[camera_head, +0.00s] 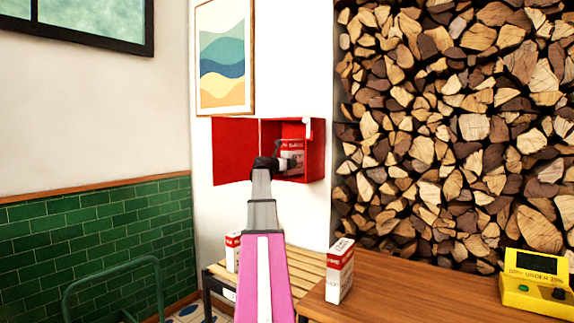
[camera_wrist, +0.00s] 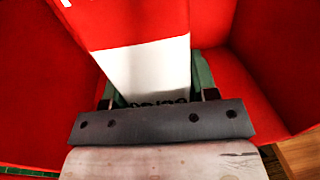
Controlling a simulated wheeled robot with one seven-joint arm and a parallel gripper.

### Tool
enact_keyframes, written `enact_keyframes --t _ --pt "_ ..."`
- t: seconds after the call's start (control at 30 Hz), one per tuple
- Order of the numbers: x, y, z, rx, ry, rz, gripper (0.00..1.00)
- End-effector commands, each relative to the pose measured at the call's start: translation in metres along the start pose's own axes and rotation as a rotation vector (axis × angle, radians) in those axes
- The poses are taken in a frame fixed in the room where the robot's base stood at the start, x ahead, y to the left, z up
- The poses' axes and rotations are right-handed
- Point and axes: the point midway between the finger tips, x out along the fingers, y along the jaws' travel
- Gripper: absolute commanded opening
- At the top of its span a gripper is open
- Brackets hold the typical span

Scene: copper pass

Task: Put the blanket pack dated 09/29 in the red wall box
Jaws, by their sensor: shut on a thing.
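The red wall box (camera_head: 318,152) hangs on the white wall with its door (camera_head: 234,151) swung open to the left. My gripper (camera_head: 281,164) is inside the box opening, shut on a red and white blanket pack (camera_head: 292,154). In the wrist view the held pack (camera_wrist: 146,65) stands between my fingers (camera_wrist: 153,95), with red box walls (camera_wrist: 262,85) around it. Its date cannot be read. A second similar pack (camera_head: 340,270) stands upright on the brown table. A third pack (camera_head: 232,250) stands on the slatted bench, partly hidden by my arm.
The wooden table (camera_head: 430,285) carries a yellow device (camera_head: 537,282) at the right. The slatted bench (camera_head: 290,272) is below the box. Stacked firewood (camera_head: 455,120) fills the right wall. A green tubular frame (camera_head: 112,275) stands at lower left.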

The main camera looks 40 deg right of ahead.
Motion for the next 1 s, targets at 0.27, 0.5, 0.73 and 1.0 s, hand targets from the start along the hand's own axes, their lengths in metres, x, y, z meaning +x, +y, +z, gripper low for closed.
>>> enact_keyframes --t 0.27,0.5,0.73,1.0 --pt "0.000 0.000 0.001 0.000 -0.002 0.000 0.73" --pt "0.000 0.000 0.001 0.000 -0.001 0.000 0.83" --pt "-0.006 -0.001 0.000 0.000 0.000 0.001 0.83" --pt "-0.043 -0.002 0.000 0.000 -0.001 0.001 0.83"
